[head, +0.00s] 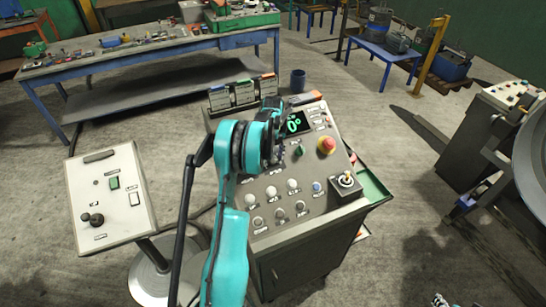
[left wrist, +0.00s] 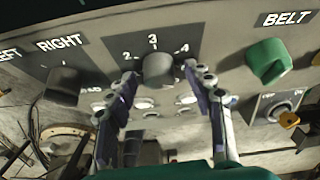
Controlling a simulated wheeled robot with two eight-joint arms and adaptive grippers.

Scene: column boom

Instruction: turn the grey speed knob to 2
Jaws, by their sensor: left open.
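The grey speed knob (left wrist: 158,70) sits on the panel under the marks 2, 3 and 4 in the left wrist view. It appears to point at about 3, though its pointer is hard to make out. My left gripper (left wrist: 163,80) is open, with one fingertip on each side of the knob. I cannot tell whether either finger touches it. In the head view my left gripper (head: 279,148) is over the upper left of the console (head: 262,240), and my arm hides the knob there. A small piece at the bottom right edge may be my right gripper (head: 440,299).
The green BELT knob (left wrist: 268,60) is right of the speed knob; a black LEFT/RIGHT knob (left wrist: 62,86) is left. A pale control box (head: 110,198) stands left.

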